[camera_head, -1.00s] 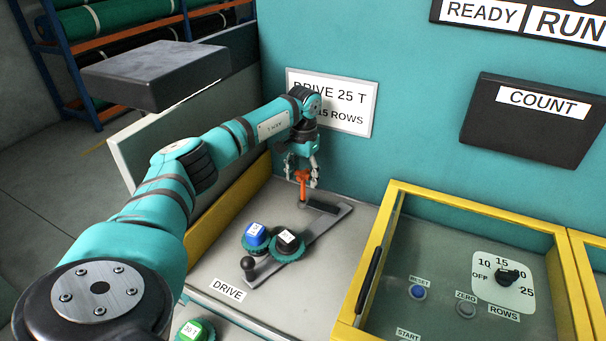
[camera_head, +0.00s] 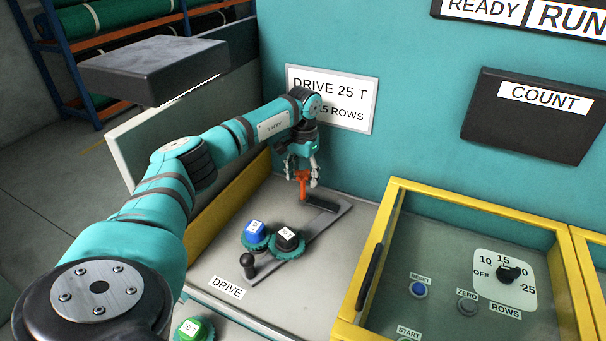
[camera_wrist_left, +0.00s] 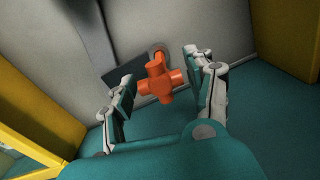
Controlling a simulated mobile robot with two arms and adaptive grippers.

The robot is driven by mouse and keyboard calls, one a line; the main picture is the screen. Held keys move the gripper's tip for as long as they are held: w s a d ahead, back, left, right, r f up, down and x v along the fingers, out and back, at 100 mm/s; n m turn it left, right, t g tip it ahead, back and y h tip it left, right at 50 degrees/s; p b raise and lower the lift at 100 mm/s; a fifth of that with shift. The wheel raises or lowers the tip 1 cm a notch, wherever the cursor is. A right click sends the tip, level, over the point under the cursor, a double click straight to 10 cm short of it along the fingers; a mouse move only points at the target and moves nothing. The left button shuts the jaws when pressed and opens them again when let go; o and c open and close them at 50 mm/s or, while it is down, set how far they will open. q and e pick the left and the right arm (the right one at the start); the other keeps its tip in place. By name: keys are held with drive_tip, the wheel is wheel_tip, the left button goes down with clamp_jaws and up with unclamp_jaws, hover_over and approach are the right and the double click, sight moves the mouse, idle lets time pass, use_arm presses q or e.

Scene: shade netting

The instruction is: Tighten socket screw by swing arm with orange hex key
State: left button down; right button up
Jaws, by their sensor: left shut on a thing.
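The orange hex key (camera_head: 303,182) stands upright at the far end of the grey swing arm (camera_head: 322,228), and its cross-shaped head shows in the left wrist view (camera_wrist_left: 160,82). A black-topped gear (camera_head: 289,239) and a blue-topped gear (camera_head: 255,234) sit side by side near the swing arm's near half. My right gripper is out of view.
A black knob (camera_head: 248,261) stands at the swing arm's near end. A yellow-framed clear cover (camera_head: 400,205) lies to the right over buttons and a dial. A green-topped gear (camera_head: 194,329) sits at the front. The teal wall (camera_head: 420,100) is close behind my gripper.

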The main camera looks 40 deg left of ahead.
use_arm(q)
drive_tip(key=shift+f, duration=0.25)
drive_tip(key=shift+f+b, duration=0.2)
drive_tip(key=shift+b, duration=0.1)
drive_tip(key=shift+c, duration=1.9)
unclamp_jaws()
drive_tip(key=shift+r, duration=0.1)
wheel_tip(320, 180, up, 12)
drive_tip(key=shift+d, duration=0.1)
drive_tip(key=shift+c, duration=0.2)
